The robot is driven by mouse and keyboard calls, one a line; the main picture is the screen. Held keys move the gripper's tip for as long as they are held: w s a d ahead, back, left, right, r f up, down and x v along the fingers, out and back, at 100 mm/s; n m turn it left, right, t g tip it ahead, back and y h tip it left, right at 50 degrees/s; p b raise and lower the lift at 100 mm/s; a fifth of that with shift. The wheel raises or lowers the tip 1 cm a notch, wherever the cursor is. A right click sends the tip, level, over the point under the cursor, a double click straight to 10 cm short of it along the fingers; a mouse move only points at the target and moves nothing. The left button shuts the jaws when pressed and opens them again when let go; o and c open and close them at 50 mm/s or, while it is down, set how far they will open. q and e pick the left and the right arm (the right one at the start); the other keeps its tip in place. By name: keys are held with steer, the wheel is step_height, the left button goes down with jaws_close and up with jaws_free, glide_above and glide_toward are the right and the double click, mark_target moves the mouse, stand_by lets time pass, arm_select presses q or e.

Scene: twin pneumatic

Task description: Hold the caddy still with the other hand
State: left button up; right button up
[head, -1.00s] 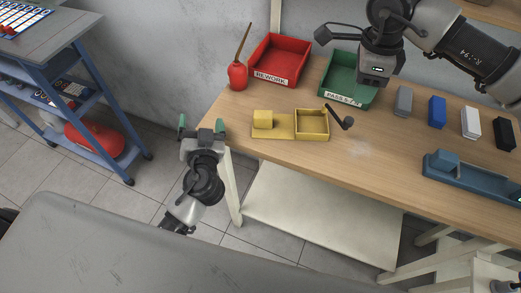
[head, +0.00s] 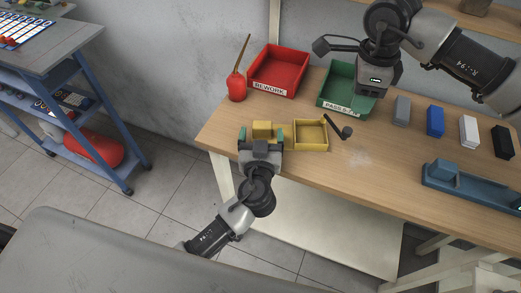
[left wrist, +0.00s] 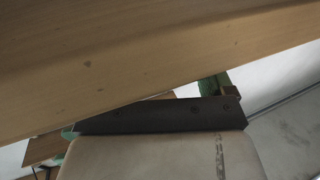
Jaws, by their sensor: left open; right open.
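What looks like the caddy is a yellow tray with an open square box (head: 311,148) at its right and a yellow block (head: 263,129) at its left, near the table's front edge. A dark crank-like handle with a round knob (head: 346,132) sticks out at its right. My left gripper (head: 262,134) is open at the caddy's left end. Its green-tipped fingers appear on either side of the block, and it hides the tray's front there.
The wooden table (head: 330,185) also holds a red REWORK bin (head: 279,91), a green PASS bin (head: 340,107), a red oil can (head: 236,86), several coloured blocks and a blue fixture (head: 472,190). The table's front middle is clear.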

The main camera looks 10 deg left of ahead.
mark_target(262, 131)
arm_select(q)
steer(key=shift+w+a, duration=0.2)
steer(key=shift+w, duration=0.55)
steer(key=shift+w+a, duration=0.15)
steer(key=shift+w, duration=0.6)
steer(key=c, duration=1.1)
arm_select(e)
steer(key=shift+c, duration=0.4)
jaws_close()
arm_select(q)
steer(key=shift+d, duration=0.1)
arm_select(e)
steer(key=w+d+f+n+g+y, duration=0.1)
steer(key=w+d+f+n+y, duration=0.1)
steer(key=d+y, duration=0.7)
steer(key=shift+w+d+f+g, duration=0.4)
steer(key=shift+d+f, duration=0.05)
steer(key=shift+d, duration=2.55)
